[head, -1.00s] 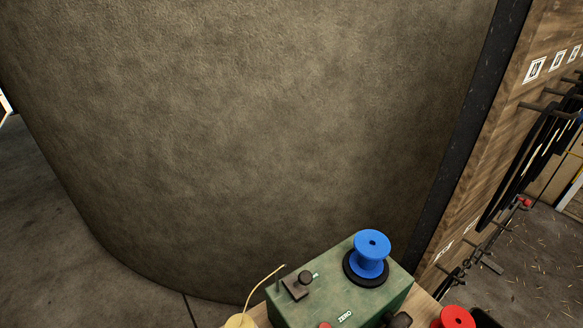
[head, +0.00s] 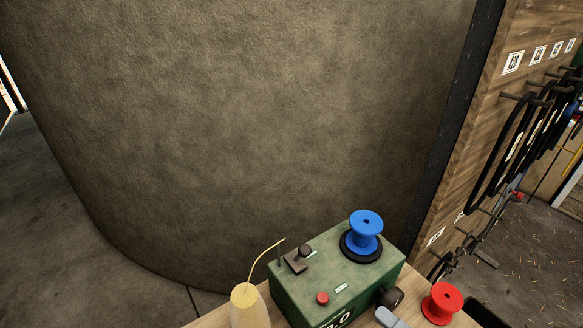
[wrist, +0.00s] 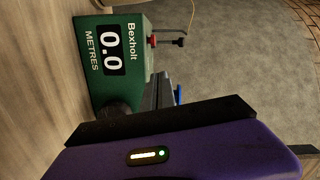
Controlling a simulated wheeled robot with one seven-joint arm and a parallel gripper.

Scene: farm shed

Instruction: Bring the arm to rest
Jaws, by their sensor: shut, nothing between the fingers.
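My gripper (wrist: 157,88) shows in the wrist view, with a purple body, a dark crossbar and its fingers shut and empty. Its fingertips point toward the green Bexholt measuring box (wrist: 88,35), whose display reads 0.0 METRES. I cannot tell how far apart they are. In the head view the green box (head: 322,284) stands on the bench, with a blue spool (head: 366,240) upright on its black disc.
A large curved wall (head: 250,130) rises behind. A wooden board (head: 482,135) with hung black loops stands right. Floor is clear at far left.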

